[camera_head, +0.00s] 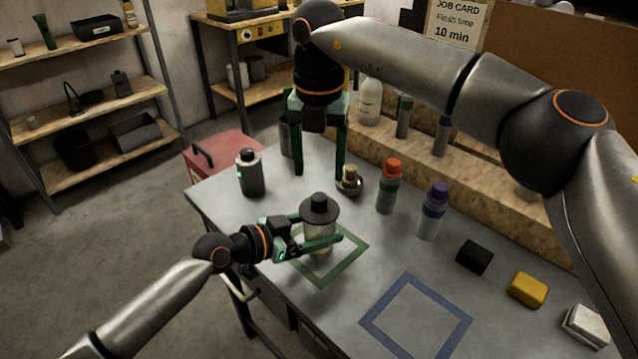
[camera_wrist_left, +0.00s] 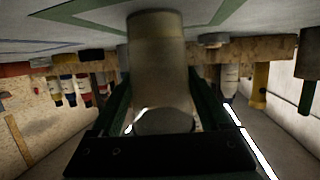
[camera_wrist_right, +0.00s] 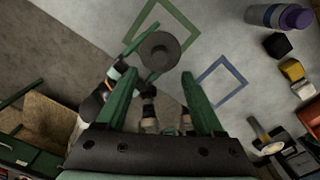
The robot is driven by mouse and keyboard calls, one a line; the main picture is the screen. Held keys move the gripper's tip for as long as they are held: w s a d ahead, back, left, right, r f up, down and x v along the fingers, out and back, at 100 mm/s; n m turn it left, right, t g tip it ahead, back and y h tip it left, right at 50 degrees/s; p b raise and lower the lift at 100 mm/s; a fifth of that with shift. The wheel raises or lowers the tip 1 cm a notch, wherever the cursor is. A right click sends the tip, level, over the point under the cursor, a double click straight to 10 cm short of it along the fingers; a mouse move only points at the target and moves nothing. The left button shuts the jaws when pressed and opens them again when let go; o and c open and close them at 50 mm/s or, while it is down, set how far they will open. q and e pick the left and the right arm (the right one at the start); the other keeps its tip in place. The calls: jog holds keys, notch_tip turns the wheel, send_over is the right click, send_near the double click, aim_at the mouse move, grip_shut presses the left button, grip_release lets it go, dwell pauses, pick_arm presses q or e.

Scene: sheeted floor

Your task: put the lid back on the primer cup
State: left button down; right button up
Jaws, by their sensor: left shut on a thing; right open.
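The primer cup (camera_head: 317,236) is a pale, cloudy cylinder over the green outlined square (camera_head: 345,268). Its black round lid (camera_head: 319,209) with a knob sits on its top; I cannot tell if it is fully seated. The lid also shows from above in the right wrist view (camera_wrist_right: 160,52). My left gripper (camera_head: 318,237) is shut on the cup's side, with a finger on each side of it in the left wrist view (camera_wrist_left: 157,70). My right gripper (camera_head: 320,172) is open and empty, pointing down behind and above the lid.
A grey canister (camera_head: 250,173) stands left of the cup. A small dish with a brush or cork (camera_head: 349,181) lies behind it. Orange-capped (camera_head: 389,187) and purple-capped (camera_head: 433,211) bottles stand to the right. A blue outlined square (camera_head: 416,318) at front right is clear.

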notch_tip(320, 180, up, 6)
jog(key=shift+f, duration=0.2)
pick_arm(q)
grip_release()
jog(key=shift+a, duration=0.1)
jog(key=b+v, duration=0.1)
jog(key=v, duration=0.9)
jog(key=shift+s+a+r, duration=0.1)
jog(key=shift+s+a, duration=0.15)
jog(key=shift+a, duration=0.05)
jog(key=shift+b+v, duration=0.3)
jog(key=shift+v, duration=0.5)
pick_arm(e)
jog(key=shift+f, duration=0.85)
pick_arm(q)
jog(key=shift+r, duration=0.1)
